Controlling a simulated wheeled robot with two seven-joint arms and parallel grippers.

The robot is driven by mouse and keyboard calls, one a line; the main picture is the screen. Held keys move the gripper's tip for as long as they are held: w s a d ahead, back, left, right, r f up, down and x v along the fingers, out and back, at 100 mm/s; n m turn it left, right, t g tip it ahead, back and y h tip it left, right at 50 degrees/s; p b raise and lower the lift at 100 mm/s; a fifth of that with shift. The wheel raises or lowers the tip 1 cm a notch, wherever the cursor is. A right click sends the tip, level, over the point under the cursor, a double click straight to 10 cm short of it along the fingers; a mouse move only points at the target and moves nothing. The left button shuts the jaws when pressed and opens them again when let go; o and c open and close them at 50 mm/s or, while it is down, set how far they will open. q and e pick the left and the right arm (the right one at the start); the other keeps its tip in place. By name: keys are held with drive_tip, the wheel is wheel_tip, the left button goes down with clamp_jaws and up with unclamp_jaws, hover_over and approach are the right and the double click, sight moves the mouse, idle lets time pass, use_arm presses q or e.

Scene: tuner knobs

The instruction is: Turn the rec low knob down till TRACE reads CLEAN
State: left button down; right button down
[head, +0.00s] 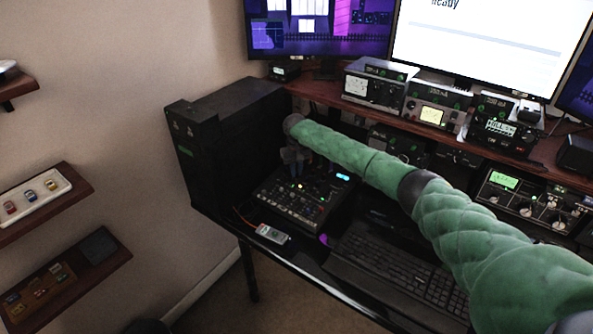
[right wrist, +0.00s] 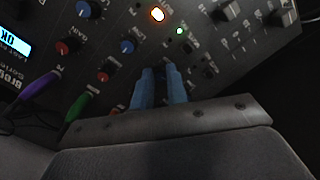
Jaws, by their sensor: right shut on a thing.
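The mixer panel (head: 282,207) lies on the desk's left part, with lit buttons and a small blue display (head: 342,177). In the right wrist view the display (right wrist: 15,42) is turned and cut off, and I cannot read a TRACE word on it. My right gripper (head: 292,160) reaches down over the panel's back part. In the right wrist view its two blue fingers (right wrist: 159,74) are close together, shut on a small knob that they mostly hide. I cannot read that knob's label. Blue-capped knobs (right wrist: 127,46) and red-capped knobs (right wrist: 102,76) stand beside the fingers. My left gripper is not in view.
Purple (right wrist: 38,86) and green (right wrist: 78,104) plugs stand near the fingers. A black case (head: 235,125) stands left of the panel. A keyboard (head: 400,262) and a small grey box (head: 272,234) lie in front. Radios (head: 432,108) line the back shelf.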

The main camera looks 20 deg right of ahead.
drive_tip(key=n, duration=0.4)
drive_tip(key=shift+n, duration=0.3)
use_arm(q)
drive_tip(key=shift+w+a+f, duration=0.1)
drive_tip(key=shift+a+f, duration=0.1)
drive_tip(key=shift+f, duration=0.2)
use_arm(e)
drive_tip(key=shift+n, duration=0.5)
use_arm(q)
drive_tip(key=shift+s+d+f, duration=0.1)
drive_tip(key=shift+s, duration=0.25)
